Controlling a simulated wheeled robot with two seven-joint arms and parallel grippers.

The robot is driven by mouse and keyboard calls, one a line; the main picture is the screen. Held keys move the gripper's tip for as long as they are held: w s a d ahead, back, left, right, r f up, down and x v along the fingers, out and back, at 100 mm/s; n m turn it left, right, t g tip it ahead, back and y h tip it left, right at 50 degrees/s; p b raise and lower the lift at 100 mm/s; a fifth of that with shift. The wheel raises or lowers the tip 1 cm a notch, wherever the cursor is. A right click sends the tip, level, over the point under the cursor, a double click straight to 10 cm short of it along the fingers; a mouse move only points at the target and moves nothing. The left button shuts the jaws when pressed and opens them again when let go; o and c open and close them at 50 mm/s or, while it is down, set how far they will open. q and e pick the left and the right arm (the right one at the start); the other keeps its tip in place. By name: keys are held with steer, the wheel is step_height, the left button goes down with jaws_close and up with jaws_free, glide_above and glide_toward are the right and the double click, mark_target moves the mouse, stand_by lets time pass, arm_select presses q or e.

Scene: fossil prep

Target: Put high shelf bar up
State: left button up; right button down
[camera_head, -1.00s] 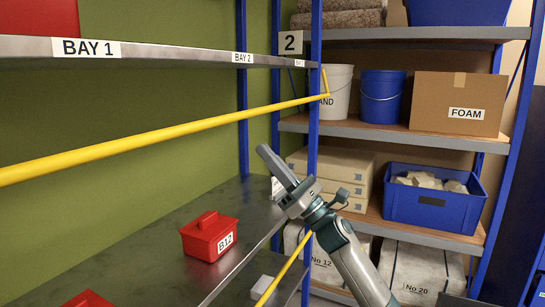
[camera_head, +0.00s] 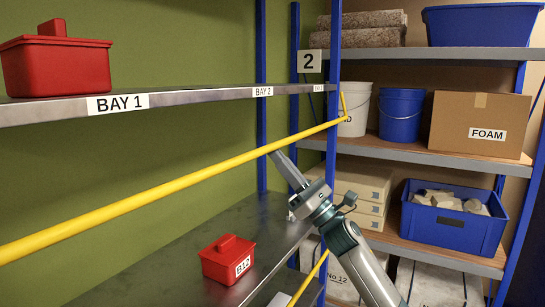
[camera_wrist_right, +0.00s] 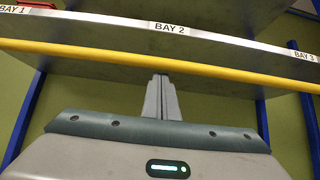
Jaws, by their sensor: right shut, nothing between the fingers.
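The yellow high shelf bar (camera_head: 170,187) runs across the front of the upper shelf, below its labelled edge. It ends with an upturned tip at the blue post on the right. In the right wrist view the bar (camera_wrist_right: 200,68) crosses just above the fingertips, under the shelf edge. My right gripper (camera_head: 277,157) is shut and empty. Its fingertips are at the underside of the bar; whether they touch it I cannot tell. They also show in the wrist view (camera_wrist_right: 160,80). My left gripper is not in view.
The upper shelf (camera_head: 190,97) carries a red box (camera_head: 58,70). A red B12 box (camera_head: 228,260) sits on the lower shelf. A second yellow bar (camera_head: 310,278) shows low beside my right arm. Bay 2 rack at right holds buckets, a FOAM carton (camera_head: 480,125) and a blue crate (camera_head: 453,220).

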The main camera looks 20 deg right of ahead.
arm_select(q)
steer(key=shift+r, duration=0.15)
arm_select(e)
steer(key=shift+s+d+r, duration=0.1)
steer(key=shift+s, duration=0.05)
steer(key=shift+d, duration=0.1)
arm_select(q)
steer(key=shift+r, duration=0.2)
arm_select(e)
steer(key=shift+s+g, duration=0.1)
steer(key=shift+g, duration=0.2)
arm_select(q)
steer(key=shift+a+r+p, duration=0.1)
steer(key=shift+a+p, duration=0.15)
steer(key=shift+p, duration=0.1)
arm_select(e)
steer(key=shift+s+r, duration=0.1)
steer(key=shift+s, duration=0.05)
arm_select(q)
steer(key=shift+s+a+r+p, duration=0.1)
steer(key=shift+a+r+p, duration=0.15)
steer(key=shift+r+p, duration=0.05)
arm_select(e)
steer(key=shift+s+d+r+h, duration=0.1)
steer(key=shift+s+d+h, duration=0.05)
steer(key=shift+d+h, duration=0.15)
